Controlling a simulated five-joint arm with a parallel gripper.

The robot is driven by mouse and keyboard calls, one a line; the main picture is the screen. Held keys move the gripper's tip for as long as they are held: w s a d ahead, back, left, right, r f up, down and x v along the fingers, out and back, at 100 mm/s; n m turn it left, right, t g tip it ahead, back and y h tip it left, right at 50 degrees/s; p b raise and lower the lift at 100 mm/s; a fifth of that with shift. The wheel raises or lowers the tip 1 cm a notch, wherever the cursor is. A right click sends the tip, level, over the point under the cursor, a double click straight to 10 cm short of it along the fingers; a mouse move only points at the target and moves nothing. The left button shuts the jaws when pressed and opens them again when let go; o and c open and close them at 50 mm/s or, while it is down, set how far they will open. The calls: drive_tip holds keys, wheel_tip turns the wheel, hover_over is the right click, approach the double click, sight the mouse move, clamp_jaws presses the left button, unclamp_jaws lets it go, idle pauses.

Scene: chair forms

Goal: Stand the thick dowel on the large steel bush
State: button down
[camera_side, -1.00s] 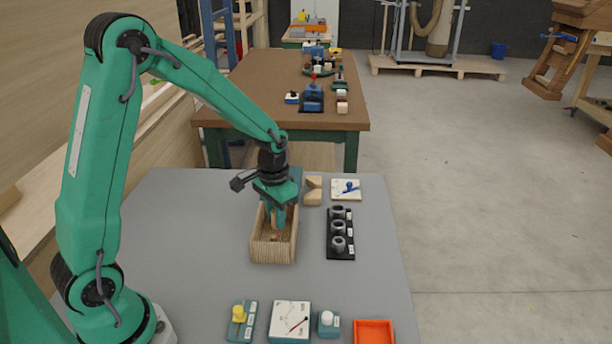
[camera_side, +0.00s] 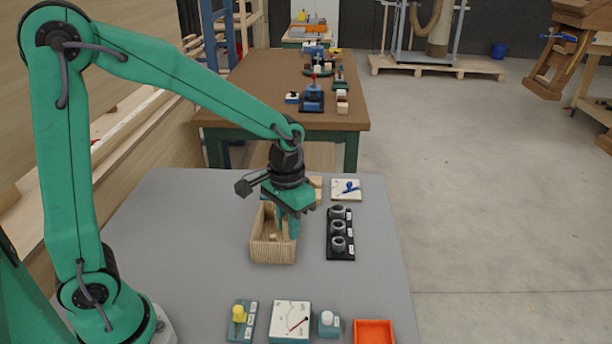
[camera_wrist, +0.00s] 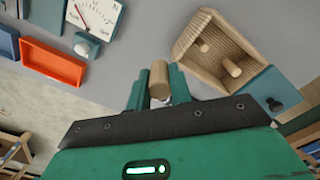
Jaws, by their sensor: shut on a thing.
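My gripper (camera_wrist: 158,92) is shut on a wooden dowel (camera_wrist: 159,72), which stands up between its fingers in the wrist view. In the side view my gripper (camera_side: 290,225) is at the right wall of the wooden box, and the dowel is hard to make out there. Three dark grey steel bushes (camera_side: 338,229) stand in a row on a black board (camera_side: 341,256), just right of my gripper. I cannot tell surely which bush is the large one. The bushes are not visible in the wrist view.
The wooden box (camera_side: 272,252) holds two more dowels (camera_wrist: 232,66). A dial box (camera_side: 290,318), a yellow-knob box (camera_side: 239,315), a white-button box (camera_side: 328,322) and an orange tray (camera_side: 373,322) line the front. A white tile (camera_side: 346,195) lies behind the bushes. The grey table's left is clear.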

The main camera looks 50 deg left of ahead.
drive_tip(key=shift+w, duration=0.15)
idle(0.3)
drive_tip(key=w+a+f, duration=0.1)
drive_tip(key=w+a, duration=0.2)
drive_tip(key=w, duration=0.8)
drive_tip(key=w+a+f, duration=0.1)
drive_tip(key=w+a, duration=0.2)
drive_tip(key=w, duration=0.7)
drive_tip(key=shift+w+a, duration=0.35)
drive_tip(key=shift+f, duration=0.2)
drive_tip(key=shift+f, duration=2.4)
drive_tip(key=shift+f, duration=0.85)
drive_tip(key=c, duration=0.6)
unclamp_jaws()
